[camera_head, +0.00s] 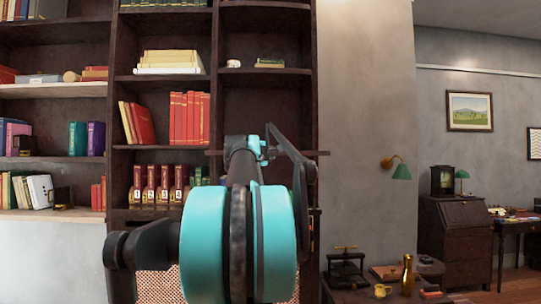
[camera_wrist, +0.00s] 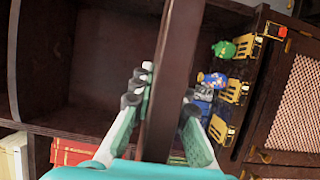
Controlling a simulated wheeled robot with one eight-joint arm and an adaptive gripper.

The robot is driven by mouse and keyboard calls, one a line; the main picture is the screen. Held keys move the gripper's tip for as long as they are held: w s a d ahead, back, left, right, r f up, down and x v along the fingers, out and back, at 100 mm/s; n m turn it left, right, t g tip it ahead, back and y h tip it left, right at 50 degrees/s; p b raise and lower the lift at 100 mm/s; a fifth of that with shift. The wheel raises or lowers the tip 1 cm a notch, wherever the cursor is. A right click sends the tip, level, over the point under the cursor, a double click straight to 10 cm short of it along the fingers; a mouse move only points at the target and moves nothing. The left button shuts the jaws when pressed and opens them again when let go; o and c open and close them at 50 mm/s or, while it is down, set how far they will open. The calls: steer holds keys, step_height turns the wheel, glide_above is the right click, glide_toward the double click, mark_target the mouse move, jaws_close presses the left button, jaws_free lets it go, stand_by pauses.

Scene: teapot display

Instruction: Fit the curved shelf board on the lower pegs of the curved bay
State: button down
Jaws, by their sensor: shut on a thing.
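The shelf board (camera_wrist: 178,45) is a long dark brown plank. In the wrist view it runs from the top edge down between the fingers. My gripper (camera_wrist: 164,88) is shut on it, with pale-green finger pads on either side. In the head view the board's end (camera_head: 323,153) juts out to the right behind my arm, past the case's right upright. The dark, empty compartment of the right-hand bay (camera_head: 262,108) lies behind it; its inside shows in the wrist view (camera_wrist: 110,55). The board's middle is hidden in the head view. I cannot make out the pegs or the board's curve.
Small green (camera_wrist: 222,50) and blue (camera_wrist: 212,79) objects stand by brass fittings (camera_wrist: 235,90) beside the board. A cane-fronted door (camera_wrist: 300,100) lies beyond. Books (camera_head: 188,118) fill the bay to the left. A low table with a bottle (camera_head: 407,275) stands at right.

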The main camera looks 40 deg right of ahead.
steer(key=shift+w+d, duration=0.6)
steer(key=shift+w, duration=0.4)
steer(key=shift+w+d, duration=0.6)
steer(key=shift+w, duration=0.35)
steer(key=shift+w+d, duration=1)
steer(key=shift+w, duration=0.6)
steer(key=shift+w+d, duration=0.95)
steer(key=shift+w, duration=0.65)
steer(key=shift+w+d, duration=1)
steer(key=shift+w, duration=0.6)
stand_by(1.2)
